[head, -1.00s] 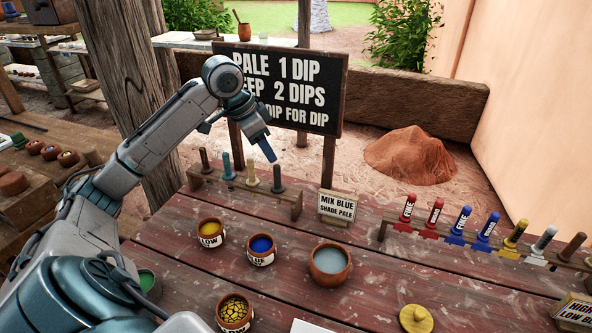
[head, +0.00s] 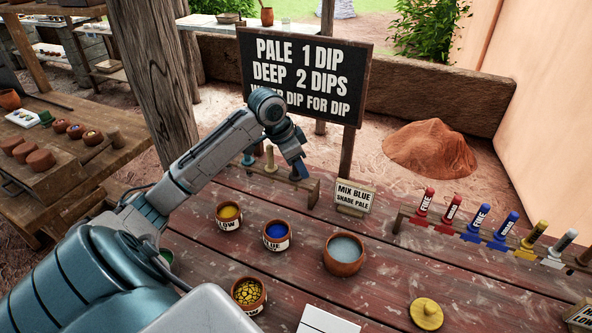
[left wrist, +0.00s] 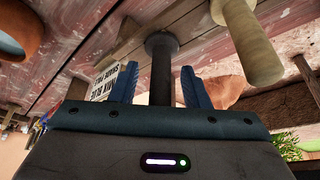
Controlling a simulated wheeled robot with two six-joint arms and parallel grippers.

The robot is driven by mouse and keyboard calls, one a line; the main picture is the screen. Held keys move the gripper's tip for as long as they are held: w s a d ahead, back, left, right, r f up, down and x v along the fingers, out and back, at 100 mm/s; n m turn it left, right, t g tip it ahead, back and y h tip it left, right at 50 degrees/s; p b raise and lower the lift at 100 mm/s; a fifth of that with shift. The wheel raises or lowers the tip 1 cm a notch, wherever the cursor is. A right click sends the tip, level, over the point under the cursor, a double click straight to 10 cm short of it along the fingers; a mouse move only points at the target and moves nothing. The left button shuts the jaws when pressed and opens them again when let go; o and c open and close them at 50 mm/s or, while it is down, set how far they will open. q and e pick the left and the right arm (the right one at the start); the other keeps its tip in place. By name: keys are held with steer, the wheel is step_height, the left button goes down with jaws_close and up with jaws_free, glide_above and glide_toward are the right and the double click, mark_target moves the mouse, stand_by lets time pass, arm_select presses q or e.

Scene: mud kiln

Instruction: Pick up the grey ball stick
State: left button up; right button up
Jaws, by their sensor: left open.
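The dark grey ball stick (left wrist: 163,75) stands upright in the left wrist view, between the two blue fingers of my left gripper (left wrist: 160,92). The fingers are open, one on each side of its shaft. Its round dark end shows beyond the fingertips. In the head view my left gripper (head: 302,170) is over the right end of the small wooden rack (head: 314,190) and largely hides this stick. A cream stick (left wrist: 246,40) stands beside it. It also shows in the head view (head: 270,158), near a teal stick (head: 248,157). My right gripper is not in view.
A "mix blue, shade pale" sign (head: 354,197) stands right of the rack. Yellow (head: 229,225), blue (head: 277,246) and greyish water (head: 344,262) pots stand in front. The large black board (head: 303,75) rises close behind my gripper. A rack of coloured tubes (head: 480,240) is at right.

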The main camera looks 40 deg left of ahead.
arm_select(q)
steer(key=shift+c, duration=0.4)
jaws_close()
steer(key=shift+r, duration=0.1)
step_height(320, 180, up, 9)
steer(key=shift+r, duration=0.45)
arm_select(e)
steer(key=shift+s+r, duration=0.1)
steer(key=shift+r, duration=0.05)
arm_select(q)
steer(key=shift+r+p, duration=0.1)
steer(key=shift+p, duration=0.45)
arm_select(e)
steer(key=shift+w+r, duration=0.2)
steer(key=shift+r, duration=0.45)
